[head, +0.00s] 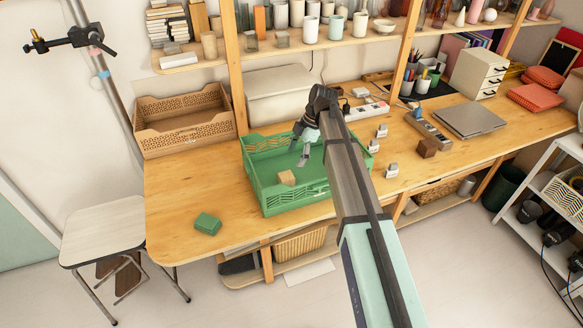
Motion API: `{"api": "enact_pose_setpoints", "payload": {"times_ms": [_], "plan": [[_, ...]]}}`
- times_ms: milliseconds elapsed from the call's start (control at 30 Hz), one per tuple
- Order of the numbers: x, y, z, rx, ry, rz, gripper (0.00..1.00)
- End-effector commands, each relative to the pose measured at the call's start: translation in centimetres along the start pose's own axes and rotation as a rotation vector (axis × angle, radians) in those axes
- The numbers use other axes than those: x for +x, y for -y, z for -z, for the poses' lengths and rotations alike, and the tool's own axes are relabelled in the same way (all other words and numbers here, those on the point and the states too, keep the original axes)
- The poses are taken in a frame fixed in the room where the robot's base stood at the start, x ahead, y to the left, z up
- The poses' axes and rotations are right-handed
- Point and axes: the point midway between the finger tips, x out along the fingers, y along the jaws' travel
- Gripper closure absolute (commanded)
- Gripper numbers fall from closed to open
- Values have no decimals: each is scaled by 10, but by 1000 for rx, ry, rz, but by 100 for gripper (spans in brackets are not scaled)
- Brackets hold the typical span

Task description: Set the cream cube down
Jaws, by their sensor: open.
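The cream cube (287,178) sits inside the green crate (262,197), close to the crate's near wall at the left. My gripper (303,160) is open, over the crate, above and a little to the right of the cube in the picture. It appears apart from the cube and holds nothing that I can see. My arm hides part of the crate's right side.
The crate stands on a wooden bench (185,190). A green block (207,224) lies on the bench to the left. A brown cube (428,147) and small labelled holders (392,170) stand to the right. A tan crate (184,120) is at the back left.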

Motion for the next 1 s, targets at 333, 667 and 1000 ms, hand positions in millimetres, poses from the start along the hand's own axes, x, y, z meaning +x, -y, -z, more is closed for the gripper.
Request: {"api": "enact_pose_setpoints", "payload": {"times_ms": [333,667,1000], "plan": [[-21,0,0,0,0,0,24],[-21,0,0,0,0,0,24],[-21,0,0,0,0,0,24]]}}
